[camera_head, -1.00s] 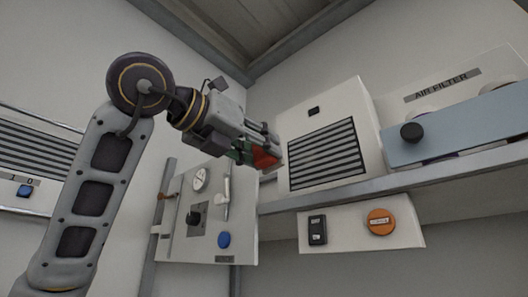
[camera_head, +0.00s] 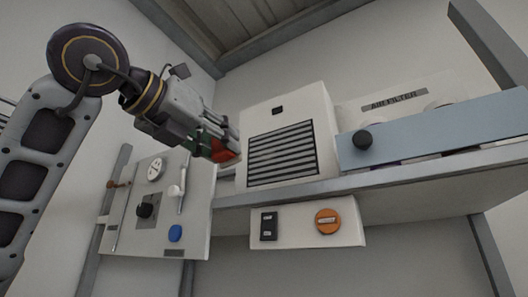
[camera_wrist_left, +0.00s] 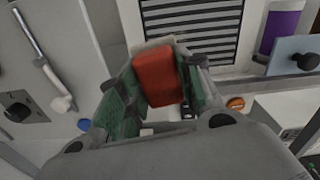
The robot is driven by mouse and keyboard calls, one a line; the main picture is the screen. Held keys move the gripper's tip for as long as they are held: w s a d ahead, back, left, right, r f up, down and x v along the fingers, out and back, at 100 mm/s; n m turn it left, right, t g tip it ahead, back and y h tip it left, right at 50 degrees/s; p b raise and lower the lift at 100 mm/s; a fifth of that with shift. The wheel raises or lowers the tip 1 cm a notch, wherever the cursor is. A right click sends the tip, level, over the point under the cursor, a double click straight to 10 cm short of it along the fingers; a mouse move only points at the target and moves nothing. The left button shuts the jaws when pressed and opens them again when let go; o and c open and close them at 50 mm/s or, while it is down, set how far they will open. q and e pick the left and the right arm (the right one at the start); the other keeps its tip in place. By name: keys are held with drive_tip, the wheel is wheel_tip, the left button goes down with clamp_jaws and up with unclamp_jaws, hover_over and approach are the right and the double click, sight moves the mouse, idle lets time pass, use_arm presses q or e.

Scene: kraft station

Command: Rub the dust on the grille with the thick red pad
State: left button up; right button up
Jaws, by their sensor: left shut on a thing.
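The grille (camera_head: 281,153) is a panel of dark and light slats on the front of a white box on the shelf. It also shows at the top of the left wrist view (camera_wrist_left: 190,22). My left gripper (camera_head: 228,148) is shut on the thick red pad (camera_wrist_left: 156,77), which sits between its green-lined fingers. In the head view the red pad (camera_head: 222,151) shows just left of the white box, apart from the slats. I cannot make out dust on the grille. My right gripper is not in view.
The grey shelf (camera_head: 355,184) runs under the box. A blue panel with a black knob (camera_head: 362,140) stands to the right, below an air filter label (camera_head: 393,101). A lever panel (camera_head: 205,215) is at left. An orange knob (camera_head: 327,221) sits below the shelf.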

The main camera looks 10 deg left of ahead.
use_arm(q)
drive_tip(key=shift+w, duration=0.15)
drive_tip(key=shift+w+d+r, duration=0.15)
drive_tip(key=shift+w, duration=0.1)
drive_tip(key=shift+w+d+p, duration=0.1)
drive_tip(key=shift+w+p, duration=0.15)
drive_tip(key=shift+p, duration=0.1)
drive_tip(key=shift+w+d+r, duration=0.1)
drive_tip(key=shift+w+d, duration=0.05)
drive_tip(key=shift+w, duration=0.2)
drive_tip(key=shift+w+d+r+p, duration=0.15)
drive_tip(key=shift+w+p, duration=0.1)
drive_tip(key=shift+w, duration=0.15)
drive_tip(key=shift+w+d+r+p, duration=0.1)
drive_tip(key=shift+w+p, duration=0.1)
drive_tip(key=shift+w, duration=0.2)
drive_tip(key=x, duration=0.1)
drive_tip(key=p+x, duration=0.1)
drive_tip(key=x, duration=0.1)
drive_tip(key=shift+r, duration=0.25)
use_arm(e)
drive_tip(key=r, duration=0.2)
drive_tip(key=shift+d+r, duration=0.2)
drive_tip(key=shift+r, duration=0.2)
